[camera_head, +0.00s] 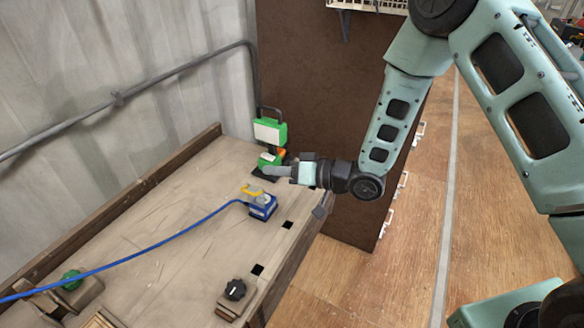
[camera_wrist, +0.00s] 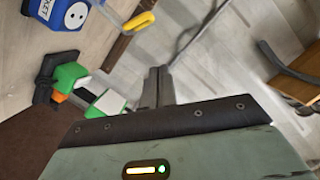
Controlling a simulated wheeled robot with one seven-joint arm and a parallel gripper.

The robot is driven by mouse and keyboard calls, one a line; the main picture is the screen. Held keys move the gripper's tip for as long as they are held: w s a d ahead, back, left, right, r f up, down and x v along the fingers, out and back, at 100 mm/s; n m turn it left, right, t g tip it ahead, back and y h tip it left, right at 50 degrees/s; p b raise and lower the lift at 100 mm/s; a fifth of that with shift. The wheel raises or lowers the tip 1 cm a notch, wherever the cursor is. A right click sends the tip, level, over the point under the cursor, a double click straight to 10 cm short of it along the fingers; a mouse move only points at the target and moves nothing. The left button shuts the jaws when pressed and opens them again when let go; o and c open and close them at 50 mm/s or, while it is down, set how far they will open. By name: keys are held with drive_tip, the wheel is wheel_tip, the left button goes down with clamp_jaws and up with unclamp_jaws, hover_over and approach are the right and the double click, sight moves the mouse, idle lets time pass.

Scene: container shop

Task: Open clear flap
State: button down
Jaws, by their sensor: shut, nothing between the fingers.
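A blue socket box (camera_head: 262,208) sits on the workbench with a blue cable running to it. A yellow handle piece (camera_head: 250,190) stands up at its top; the clear flap itself is hard to make out. In the wrist view the blue box (camera_wrist: 48,22) is at the upper left, showing part of a label and a round white socket face. The yellow handle (camera_wrist: 140,21) is to its right. My gripper (camera_head: 268,171) is shut and empty, above and behind the box in the head view, apart from it. Its closed fingers show in the wrist view (camera_wrist: 157,72).
A green device with a white panel (camera_head: 268,132) stands close behind my gripper. A black knob (camera_head: 235,289) is at the bench's front edge and a green one (camera_head: 72,280) at left. A brown panel (camera_head: 320,110) rises beyond. Bare bench (camera_head: 150,215) lies left.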

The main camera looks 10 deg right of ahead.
drive_tip(key=shift+s+a+f+p, duration=0.15)
drive_tip(key=shift+a+f+p, duration=0.25)
drive_tip(key=shift+a+f, duration=0.55)
drive_tip(key=shift+s+a+f+p, duration=0.15)
drive_tip(key=shift+a+f+p, duration=0.2)
drive_tip(key=shift+a+f, duration=0.6)
drive_tip(key=shift+a, duration=0.1)
drive_tip(key=s+a+n+b, duration=0.1)
drive_tip(key=b, duration=0.1)
drive_tip(key=s+a+f+n+b, duration=0.1)
drive_tip(key=s+n+b, duration=0.1)
drive_tip(key=b, duration=0.1)
drive_tip(key=shift+a+t+h, duration=0.15)
drive_tip(key=shift+t+h, duration=0.25)
drive_tip(key=shift+r, duration=0.1)
